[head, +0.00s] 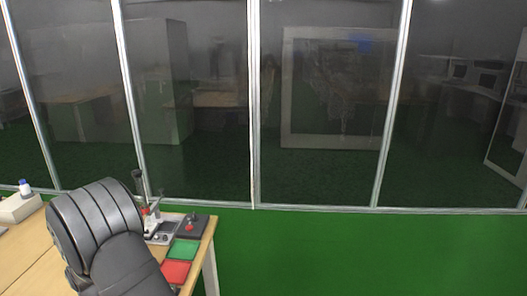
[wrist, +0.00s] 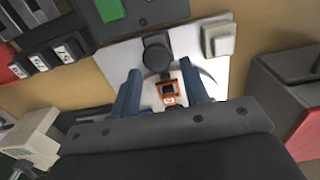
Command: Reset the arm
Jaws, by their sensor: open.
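My gripper (wrist: 160,70) is open in the wrist view, with its two blue fingers apart. A small orange device (wrist: 168,96) with a dark face shows between the fingers, over a white plate (wrist: 190,44). I cannot tell whether either finger touches it. A dark round knob (wrist: 156,54) on the plate lies just beyond the fingertips. In the head view my black arm reaches over the wooden table at lower left and hides part of it. My gripper cannot be made out clearly there.
On the table's right end are a green pad (head: 183,249), a red pad (head: 175,271) and a dark box with a red knob (head: 190,226). A pale box (head: 18,207) stands at far left. Glass panels stand behind. Green floor (head: 360,255) right of the table is clear.

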